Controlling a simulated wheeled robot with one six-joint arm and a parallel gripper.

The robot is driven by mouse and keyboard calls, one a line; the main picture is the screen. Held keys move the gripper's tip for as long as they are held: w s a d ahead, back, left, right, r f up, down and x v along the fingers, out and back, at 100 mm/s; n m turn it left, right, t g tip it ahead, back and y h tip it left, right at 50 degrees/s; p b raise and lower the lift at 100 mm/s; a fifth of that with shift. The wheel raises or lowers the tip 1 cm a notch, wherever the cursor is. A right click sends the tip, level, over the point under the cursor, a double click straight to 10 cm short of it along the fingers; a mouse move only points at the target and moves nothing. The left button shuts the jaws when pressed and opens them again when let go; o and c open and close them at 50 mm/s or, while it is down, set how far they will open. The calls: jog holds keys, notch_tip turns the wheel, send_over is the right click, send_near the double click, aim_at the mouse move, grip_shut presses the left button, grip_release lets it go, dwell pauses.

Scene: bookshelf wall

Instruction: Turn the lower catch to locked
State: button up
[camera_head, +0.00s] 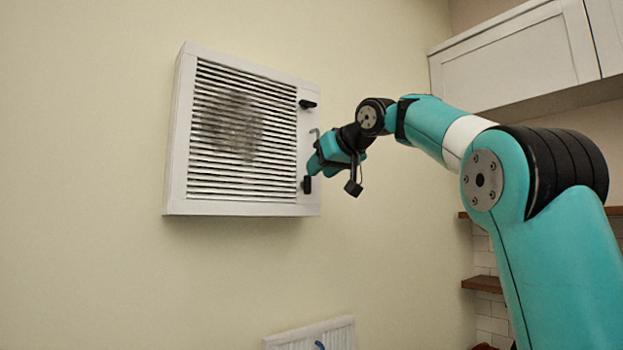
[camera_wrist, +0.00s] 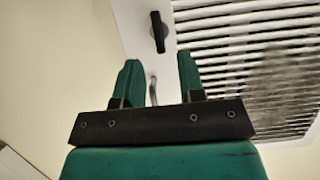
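A white slatted vent cover (camera_head: 309,160) hangs on the wall in the head view. Its upper catch (camera_head: 307,104) is black and lies roughly level. Its lower catch (camera_head: 306,185) is black and stands roughly upright. My gripper (camera_head: 314,167) is in front of the frame's right edge, close to the lower catch. In the wrist view my gripper (camera_wrist: 159,66) is open and empty, fingers apart. A black catch (camera_wrist: 159,32), apparently the lower one, shows upright beyond the fingertips, not between them. A gap to it is likely but its depth is unclear.
A thin grey metal handle (camera_head: 316,134) sits on the frame between the catches; part of it shows between the fingers in the wrist view (camera_wrist: 153,91). A dark grimy patch (camera_head: 233,124) covers some slats. White cabinets (camera_head: 515,65) are at upper right. A white panel (camera_head: 312,338) is below.

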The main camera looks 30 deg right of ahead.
aim_at(304, 186)
jog(key=shift+x, duration=2.05)
grip_shut()
